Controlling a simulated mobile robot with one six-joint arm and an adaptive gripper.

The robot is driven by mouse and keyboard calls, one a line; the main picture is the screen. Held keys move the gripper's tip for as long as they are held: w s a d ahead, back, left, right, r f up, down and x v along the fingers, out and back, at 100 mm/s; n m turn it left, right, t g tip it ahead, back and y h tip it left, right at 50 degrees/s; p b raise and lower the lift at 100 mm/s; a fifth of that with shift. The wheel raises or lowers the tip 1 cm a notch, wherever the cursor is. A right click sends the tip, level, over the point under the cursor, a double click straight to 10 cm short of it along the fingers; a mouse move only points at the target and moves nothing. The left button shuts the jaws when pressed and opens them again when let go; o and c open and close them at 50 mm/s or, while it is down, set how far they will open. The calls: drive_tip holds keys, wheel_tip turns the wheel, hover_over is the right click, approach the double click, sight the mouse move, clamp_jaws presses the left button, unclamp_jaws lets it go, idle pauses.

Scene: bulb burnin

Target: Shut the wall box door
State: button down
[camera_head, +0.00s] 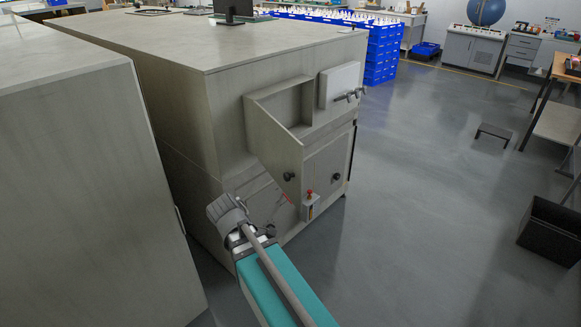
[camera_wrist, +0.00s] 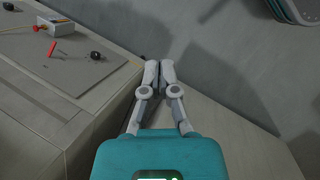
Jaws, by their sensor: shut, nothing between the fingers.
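The wall box (camera_head: 290,103) is a beige open recess on the side of a large beige cabinet in the head view. Its door (camera_head: 272,150) stands open, swung out from the box's left side, with a black knob (camera_head: 288,177) near its lower free corner. My gripper (camera_wrist: 160,66) is shut and empty in the wrist view, beside a beige face carrying knobs. In the head view my arm reaches up from the bottom, below and left of the door; the fingertips cannot be made out there. I cannot pick out the door in the wrist view.
Below the box are a panel with a black knob (camera_head: 336,177) and a small red-topped box (camera_head: 309,206). A white box (camera_head: 340,85) with grey fittings sits at right. Another beige cabinet (camera_head: 80,170) stands close on the left.

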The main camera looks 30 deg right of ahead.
wheel_tip(320, 180, up, 24)
drive_tip(key=w+d+n+h+p, duration=0.2)
drive_tip(key=n+p, duration=0.6)
drive_tip(key=p, duration=1)
drive_tip(key=shift+w+n+h+p, duration=0.25)
drive_tip(key=shift+n+h+p, duration=0.15)
drive_tip(key=shift+h, duration=0.8)
drive_tip(key=shift+f, duration=0.1)
drive_tip(key=b, duration=0.7)
approach(300, 187)
drive_tip(key=shift+x, duration=3.35)
drive_tip(key=shift+w, duration=0.1)
